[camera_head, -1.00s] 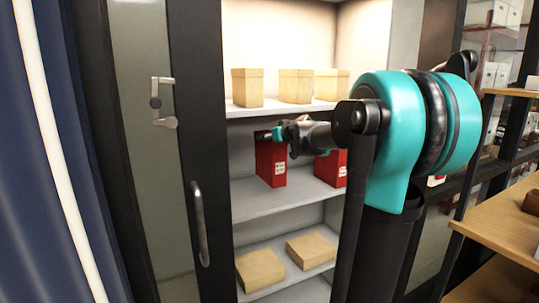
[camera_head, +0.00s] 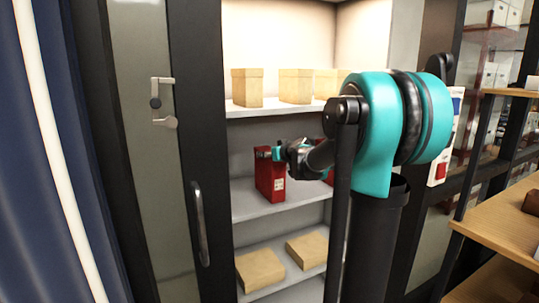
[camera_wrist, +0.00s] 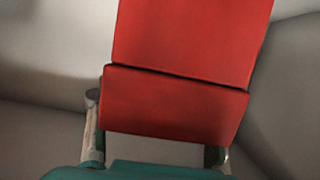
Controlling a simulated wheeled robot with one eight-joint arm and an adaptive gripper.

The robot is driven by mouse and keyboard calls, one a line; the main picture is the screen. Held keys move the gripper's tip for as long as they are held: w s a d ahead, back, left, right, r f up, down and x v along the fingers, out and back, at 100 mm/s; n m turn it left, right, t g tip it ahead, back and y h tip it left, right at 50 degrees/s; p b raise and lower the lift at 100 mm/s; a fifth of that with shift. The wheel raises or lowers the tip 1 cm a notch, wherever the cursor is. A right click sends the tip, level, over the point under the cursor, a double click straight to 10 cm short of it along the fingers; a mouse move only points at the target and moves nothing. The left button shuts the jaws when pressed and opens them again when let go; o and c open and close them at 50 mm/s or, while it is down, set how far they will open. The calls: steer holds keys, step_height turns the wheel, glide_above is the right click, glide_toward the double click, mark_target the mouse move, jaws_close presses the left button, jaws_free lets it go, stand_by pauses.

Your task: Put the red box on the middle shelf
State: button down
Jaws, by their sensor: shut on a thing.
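A red box (camera_head: 268,180) with a white label is at the middle shelf (camera_head: 285,200) of the cabinet, near its left side. My gripper (camera_head: 273,153) is shut on the upper part of this box. In the wrist view the red box (camera_wrist: 175,105) fills the upper middle, its lid seam showing, with a finger at each side. The box looks upright. I cannot tell whether its base touches the shelf. A second red box (camera_head: 329,178) stands to the right, mostly hidden behind my arm.
Several tan boxes (camera_head: 296,86) stand on the upper shelf. Two flat tan boxes (camera_head: 260,268) lie on the lower shelf. A cabinet door with a handle (camera_head: 200,222) is at the left. A wooden shelf unit (camera_head: 500,225) is at the right.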

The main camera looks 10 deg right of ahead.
steer(key=shift+f, duration=0.1)
steer(key=c, duration=0.5)
jaws_free()
steer(key=shift+c, duration=0.2)
